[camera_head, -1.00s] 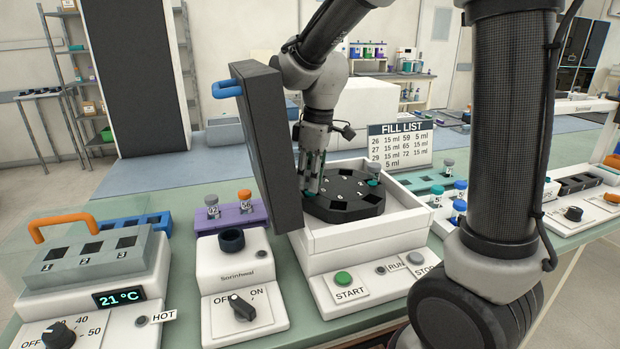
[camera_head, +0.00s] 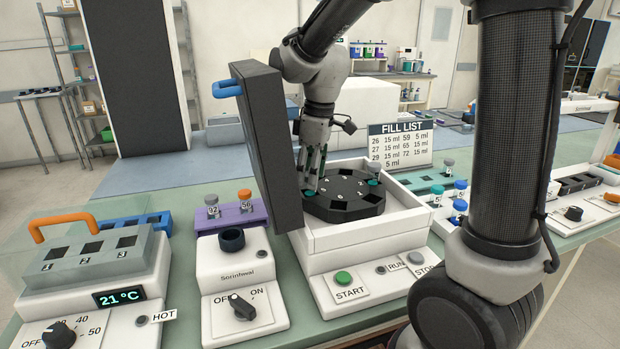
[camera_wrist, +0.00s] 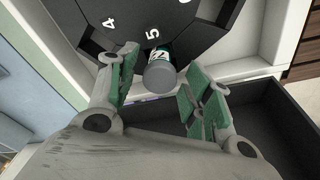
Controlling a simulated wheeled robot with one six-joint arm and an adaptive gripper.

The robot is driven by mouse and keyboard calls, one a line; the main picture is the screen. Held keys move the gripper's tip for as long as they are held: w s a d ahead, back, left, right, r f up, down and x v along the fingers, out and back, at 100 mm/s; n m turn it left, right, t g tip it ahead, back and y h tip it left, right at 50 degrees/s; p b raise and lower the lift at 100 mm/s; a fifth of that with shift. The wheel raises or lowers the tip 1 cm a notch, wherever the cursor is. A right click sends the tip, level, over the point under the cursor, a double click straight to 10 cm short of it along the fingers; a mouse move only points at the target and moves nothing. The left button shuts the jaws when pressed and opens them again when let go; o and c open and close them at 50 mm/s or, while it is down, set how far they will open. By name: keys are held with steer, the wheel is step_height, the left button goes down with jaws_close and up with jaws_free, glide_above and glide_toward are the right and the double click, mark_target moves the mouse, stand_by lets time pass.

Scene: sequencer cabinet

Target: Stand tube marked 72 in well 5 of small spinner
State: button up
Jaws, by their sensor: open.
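A grey-capped tube (camera_wrist: 160,76) with a white and green label stands at the well beside the printed 5 in the wrist view. Its label shows only in part, so I cannot read the whole number. My gripper (camera_wrist: 158,82) is open, with a finger on either side of the cap. In the head view my gripper (camera_head: 313,176) points down over the left side of the black rotor (camera_head: 345,208) of the small spinner (camera_head: 365,238). The spinner's dark lid (camera_head: 266,145) stands open on the left.
Another tube (camera_head: 373,170) stands at the rotor's right side. A purple rack (camera_head: 230,215) holds a grey-capped and an orange-capped tube. The fill list sign (camera_head: 400,143) stands behind the spinner. The upright lid is close beside my gripper.

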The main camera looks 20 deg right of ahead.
step_height(320, 180, up, 10)
steer(key=d, duration=0.1)
steer(key=s+d+f+m+t, duration=0.1)
steer(key=s+d+m, duration=0.4)
steer(key=s, duration=0.5)
steer(key=s+d+f+m+t+h, duration=0.1)
steer(key=s+d+f+m+t, duration=0.1)
steer(key=s+d+m, duration=0.4)
steer(key=s+d, duration=0.2)
steer(key=s, duration=0.3)
steer(key=shift+d+f+t, duration=0.25)
steer(key=shift+d+t, duration=0.05)
steer(key=shift+d, duration=0.1)
